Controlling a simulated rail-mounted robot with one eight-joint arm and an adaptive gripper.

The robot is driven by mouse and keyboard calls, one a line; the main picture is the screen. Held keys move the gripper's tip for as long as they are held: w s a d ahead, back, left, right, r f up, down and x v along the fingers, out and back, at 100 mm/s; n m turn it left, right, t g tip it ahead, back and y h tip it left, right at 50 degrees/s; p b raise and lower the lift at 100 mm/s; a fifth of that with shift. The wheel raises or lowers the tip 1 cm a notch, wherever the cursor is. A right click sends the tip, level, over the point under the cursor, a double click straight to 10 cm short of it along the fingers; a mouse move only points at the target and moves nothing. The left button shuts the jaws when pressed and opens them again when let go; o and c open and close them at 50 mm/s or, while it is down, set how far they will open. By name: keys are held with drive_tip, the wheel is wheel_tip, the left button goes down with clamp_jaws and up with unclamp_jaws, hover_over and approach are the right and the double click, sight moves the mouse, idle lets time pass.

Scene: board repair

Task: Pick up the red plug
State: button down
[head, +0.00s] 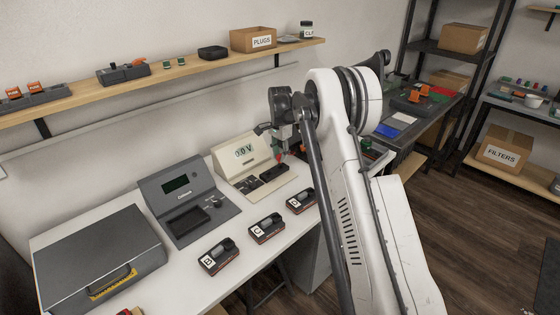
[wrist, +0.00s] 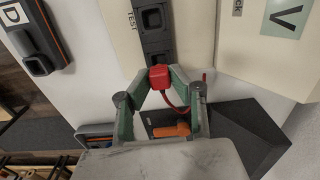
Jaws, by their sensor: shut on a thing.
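The red plug (wrist: 160,76) is held between the two green fingertips of my gripper (wrist: 157,82) in the wrist view. A red cable runs from it down and to the right between the fingers. The plug is at the near end of the dark socket strip (wrist: 155,42) marked TEST on the cream tester. I cannot tell whether it touches the strip. In the head view my gripper (head: 281,143) is over the cream tester (head: 228,163), whose display reads about 0.0 V, and is partly hidden by my arm.
Several labelled modules, such as B (head: 218,257) and C (head: 266,229), line the white bench's front. A grey instrument (head: 186,200) and a grey case (head: 95,262) stand to the left. An orange part (wrist: 171,130) shows behind my fingers. A shelf (head: 190,68) runs above.

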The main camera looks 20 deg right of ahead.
drive_tip(key=s+a+r, duration=0.4)
drive_tip(key=a+r, duration=0.4)
drive_tip(key=a, duration=0.3)
drive_tip(key=shift+s, duration=0.2)
drive_tip(key=shift+f, duration=0.1)
